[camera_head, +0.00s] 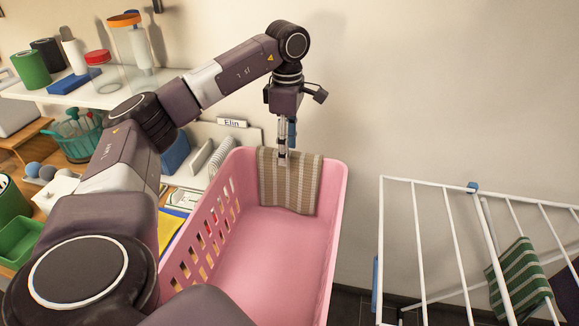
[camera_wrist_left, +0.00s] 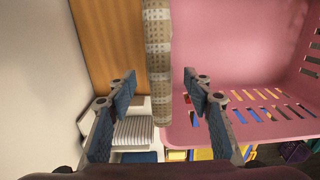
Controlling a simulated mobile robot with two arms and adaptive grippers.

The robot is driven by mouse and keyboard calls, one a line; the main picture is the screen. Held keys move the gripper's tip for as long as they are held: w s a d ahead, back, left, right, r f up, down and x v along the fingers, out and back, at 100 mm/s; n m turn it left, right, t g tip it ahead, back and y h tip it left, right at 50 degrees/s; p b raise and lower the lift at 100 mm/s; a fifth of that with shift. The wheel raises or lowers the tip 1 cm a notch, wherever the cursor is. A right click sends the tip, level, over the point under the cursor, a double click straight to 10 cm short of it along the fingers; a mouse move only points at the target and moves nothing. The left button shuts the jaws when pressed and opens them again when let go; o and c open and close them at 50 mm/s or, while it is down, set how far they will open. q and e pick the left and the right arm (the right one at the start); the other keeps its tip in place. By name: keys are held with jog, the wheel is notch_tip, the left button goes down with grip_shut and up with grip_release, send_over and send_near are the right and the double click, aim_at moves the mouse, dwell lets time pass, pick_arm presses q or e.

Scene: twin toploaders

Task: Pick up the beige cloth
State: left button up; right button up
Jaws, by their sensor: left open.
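The beige cloth (camera_head: 290,186), striped in beige and brown, hangs over the far rim of the pink basket (camera_head: 335,220). In the left wrist view the cloth (camera_wrist_left: 158,50) shows from above as a narrow strip folded over the rim. My left gripper (camera_head: 285,158) points down at the top of the cloth. In the left wrist view its open fingers (camera_wrist_left: 159,82) stand on either side of the strip, with gaps between fingers and cloth. How deep the fingertips reach beside the cloth is hard to tell. My right gripper is not in view.
A white drying rack (camera_head: 448,240) with a green striped cloth (camera_head: 518,280) stands at the right. A shelf (camera_head: 75,95) with jars and rolls is at the upper left. A wall rises behind the basket. The basket's visible interior looks empty.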

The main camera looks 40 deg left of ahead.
aim_at(289, 179)
pick_arm(q)
notch_tip(289, 179, down, 2)
jog(key=shift+f, duration=0.1)
grip_shut()
dwell(0.4)
